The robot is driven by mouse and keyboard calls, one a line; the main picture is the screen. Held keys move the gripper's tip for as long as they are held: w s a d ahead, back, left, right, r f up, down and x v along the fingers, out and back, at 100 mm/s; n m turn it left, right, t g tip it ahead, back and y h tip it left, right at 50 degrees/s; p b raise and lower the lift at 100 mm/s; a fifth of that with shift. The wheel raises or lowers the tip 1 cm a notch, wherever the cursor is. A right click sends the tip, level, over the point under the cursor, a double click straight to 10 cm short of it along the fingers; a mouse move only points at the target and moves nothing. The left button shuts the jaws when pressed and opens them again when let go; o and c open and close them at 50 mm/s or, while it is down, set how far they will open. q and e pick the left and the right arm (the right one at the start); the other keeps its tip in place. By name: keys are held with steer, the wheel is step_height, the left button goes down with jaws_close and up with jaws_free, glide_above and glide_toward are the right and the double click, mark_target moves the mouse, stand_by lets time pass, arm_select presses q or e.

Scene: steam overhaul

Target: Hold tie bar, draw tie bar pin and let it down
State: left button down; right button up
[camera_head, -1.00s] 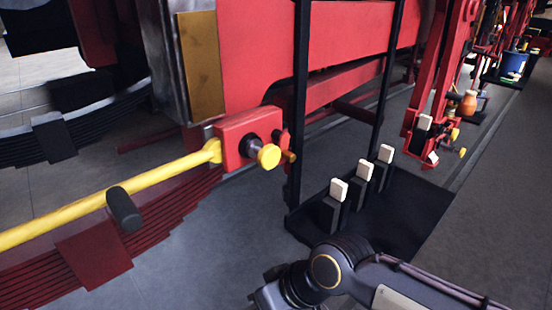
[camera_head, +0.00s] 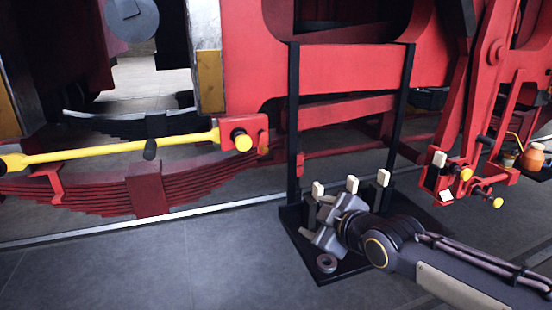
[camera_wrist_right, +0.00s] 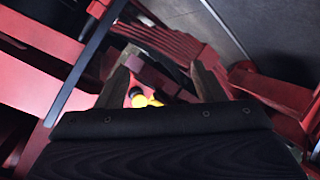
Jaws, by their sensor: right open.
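The yellow tie bar (camera_head: 110,149) runs almost level across the left of the head view, with a dark handle (camera_head: 150,150) hanging from it. Its right end meets a red bracket (camera_head: 259,127). The yellow-headed tie bar pin (camera_head: 242,142) sticks out of that bracket. My right gripper (camera_head: 322,222) is in front of the black stand, right of and below the pin, touching neither bar nor pin. In the right wrist view its two fingers (camera_wrist_right: 162,82) are apart. A yellow knob (camera_wrist_right: 140,98) shows in the gap; I cannot tell which one. My left gripper is out of view.
The black stand (camera_head: 294,222) carries several pale-topped posts and has tall black uprights (camera_head: 293,110). A grey ring (camera_head: 327,263) lies on its base. Red linkage (camera_head: 480,110) with yellow knobs stands at the right. The floor at the front left (camera_head: 130,260) is clear.

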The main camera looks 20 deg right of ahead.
steer(key=w+a+r+n+t+y, duration=0.1)
steer(key=w+a+r+n, duration=0.1)
steer(key=w, duration=0.3)
steer(key=w+a+r+n+t+y+p, duration=0.1)
steer(key=w+a+r+n, duration=0.2)
steer(key=w+n, duration=0.2)
steer(key=w+a+r+n+t+y+p, duration=0.1)
steer(key=w+a+r+n+t, duration=0.1)
steer(key=w, duration=0.5)
steer(key=shift+a+r+n+y, duration=0.35)
steer(key=shift+r+n, duration=0.5)
steer(key=shift+n, duration=0.35)
